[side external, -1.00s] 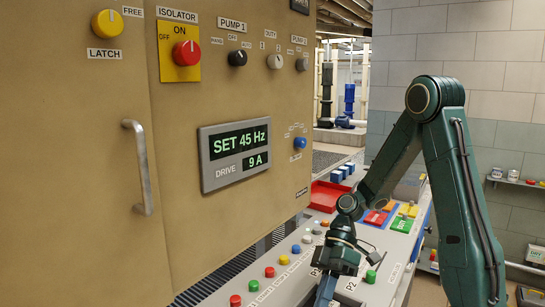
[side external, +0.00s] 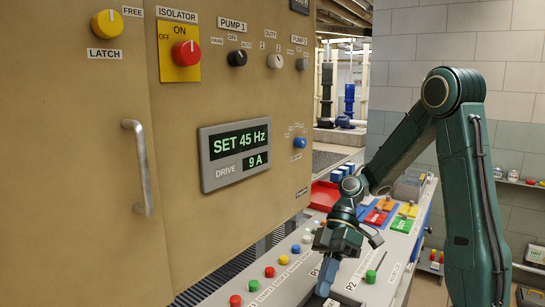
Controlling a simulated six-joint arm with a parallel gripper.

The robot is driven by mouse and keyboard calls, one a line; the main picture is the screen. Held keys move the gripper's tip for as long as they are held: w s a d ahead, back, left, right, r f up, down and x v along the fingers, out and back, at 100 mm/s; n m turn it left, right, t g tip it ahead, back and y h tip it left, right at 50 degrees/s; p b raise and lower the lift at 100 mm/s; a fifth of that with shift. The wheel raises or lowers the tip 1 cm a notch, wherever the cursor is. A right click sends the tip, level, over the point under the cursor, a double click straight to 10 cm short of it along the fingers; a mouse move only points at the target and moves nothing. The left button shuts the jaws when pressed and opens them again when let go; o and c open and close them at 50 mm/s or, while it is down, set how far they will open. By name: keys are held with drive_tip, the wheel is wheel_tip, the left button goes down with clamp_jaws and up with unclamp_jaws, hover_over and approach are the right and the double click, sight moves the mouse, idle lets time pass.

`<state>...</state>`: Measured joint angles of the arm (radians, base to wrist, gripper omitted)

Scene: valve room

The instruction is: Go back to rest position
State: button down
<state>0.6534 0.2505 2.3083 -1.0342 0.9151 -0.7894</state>
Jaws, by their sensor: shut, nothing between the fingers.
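My gripper (side external: 322,290) points down over the sloping grey console (side external: 392,285), in front of the panel at lower centre. Its fingers are shut with nothing visible between them. Whether the tips touch the console surface I cannot tell. My wrist and forearm hide part of the console behind them. A green control (side external: 371,277) by the P2 label stands just right of the gripper, apart from it.
The tan panel (side external: 80,200) with a display (side external: 235,153) and knobs fills the left. Several coloured buttons (side external: 269,271) line the console left of the gripper. Behind my forearm are a red tray (side external: 323,195) and coloured plates (side external: 403,225). A wall shelf (side external: 522,183) is at right.

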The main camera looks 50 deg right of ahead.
idle(0.4)
drive_tip(key=s+r+m+t+h, duration=0.6)
drive_tip(key=s+r+m+h, duration=0.1)
drive_tip(key=r+m+h, duration=0.2)
drive_tip(key=shift+s+d+r+m+t, duration=0.15)
drive_tip(key=shift+s+r+m+t, duration=0.15)
drive_tip(key=shift+m, duration=0.3)
drive_tip(key=shift+w, duration=0.1)
idle(2.8)
drive_tip(key=w+f+n+g+y, duration=0.5)
drive_tip(key=w+n+g+y, duration=0.1)
drive_tip(key=n+y, duration=0.3)
drive_tip(key=shift+w+f+n+g, duration=0.3)
drive_tip(key=shift+w+f+n, duration=0.1)
drive_tip(key=shift+w+n, duration=0.25)
idle(0.5)
